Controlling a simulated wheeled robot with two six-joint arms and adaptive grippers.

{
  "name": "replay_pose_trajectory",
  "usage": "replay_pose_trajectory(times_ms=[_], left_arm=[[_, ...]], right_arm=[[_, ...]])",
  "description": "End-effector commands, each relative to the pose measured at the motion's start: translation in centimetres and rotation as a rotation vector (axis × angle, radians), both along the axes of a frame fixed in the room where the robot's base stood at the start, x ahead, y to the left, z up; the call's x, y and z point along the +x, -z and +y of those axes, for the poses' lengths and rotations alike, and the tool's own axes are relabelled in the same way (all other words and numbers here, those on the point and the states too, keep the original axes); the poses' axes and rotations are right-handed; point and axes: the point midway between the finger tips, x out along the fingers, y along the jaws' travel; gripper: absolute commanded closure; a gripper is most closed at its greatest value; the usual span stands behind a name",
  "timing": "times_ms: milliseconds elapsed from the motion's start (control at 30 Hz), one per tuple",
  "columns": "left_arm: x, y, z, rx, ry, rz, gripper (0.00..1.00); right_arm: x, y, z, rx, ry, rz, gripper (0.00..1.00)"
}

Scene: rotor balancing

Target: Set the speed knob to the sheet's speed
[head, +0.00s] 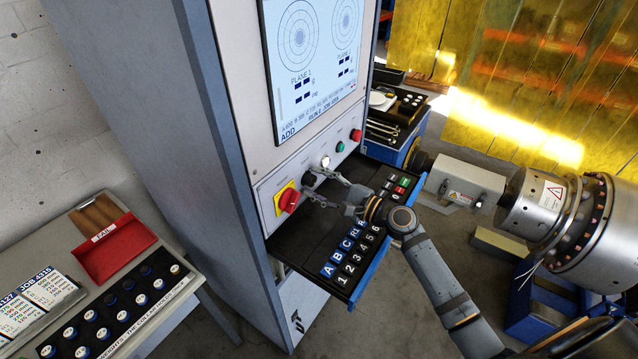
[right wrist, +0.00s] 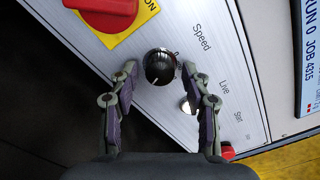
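The black speed knob (head: 309,179) is on the cabinet's sloped control panel, between the red rotary switch and a white round light. In the right wrist view the speed knob (right wrist: 159,67) shows beside the word "Speed"; its setting is too small to read. My right gripper (head: 318,182) is open at the panel. In its wrist view the right gripper (right wrist: 160,72) has its fingertips on either side of the knob, with visible gaps; it does not grip it. A printed sheet headed JOB 4315 (head: 48,290) lies on the left table; its speed line is not legible. My left gripper is out of view.
The red switch on yellow (head: 288,200) is close beside the knob. Green (head: 340,147) and red (head: 356,135) buttons are farther along the panel. An open drawer (head: 300,245) with lettered and numbered tiles lies below my right gripper. A red FAIL tray (head: 115,255) is at left.

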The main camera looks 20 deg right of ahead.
Motion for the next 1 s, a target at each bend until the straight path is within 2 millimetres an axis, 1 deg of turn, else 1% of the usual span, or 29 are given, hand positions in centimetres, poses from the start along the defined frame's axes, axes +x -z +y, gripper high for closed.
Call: replay_pose_trajectory(times_ms=[33, 67, 300, 567, 767, 1000], left_arm=[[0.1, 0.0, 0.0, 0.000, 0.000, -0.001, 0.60], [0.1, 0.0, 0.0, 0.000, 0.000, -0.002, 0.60], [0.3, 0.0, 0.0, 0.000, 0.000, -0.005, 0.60], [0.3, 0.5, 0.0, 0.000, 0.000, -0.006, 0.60], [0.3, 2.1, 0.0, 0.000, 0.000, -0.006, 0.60], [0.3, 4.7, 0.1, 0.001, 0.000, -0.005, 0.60]], right_arm=[[0.0, 0.0, 0.0, 0.000, 0.000, 0.000, 0.63], [0.0, 0.0, 0.0, 0.000, 0.000, 0.000, 0.67], [0.0, 0.0, 0.0, 0.000, 0.000, 0.000, 1.00], [0.0, 0.2, 0.0, -0.022, 0.000, -0.017, 1.00], [0.0, 0.5, 0.0, -0.101, -0.001, -0.079, 1.00], [0.0, 0.6, 0.0, -0.250, 0.000, -0.197, 1.00]])
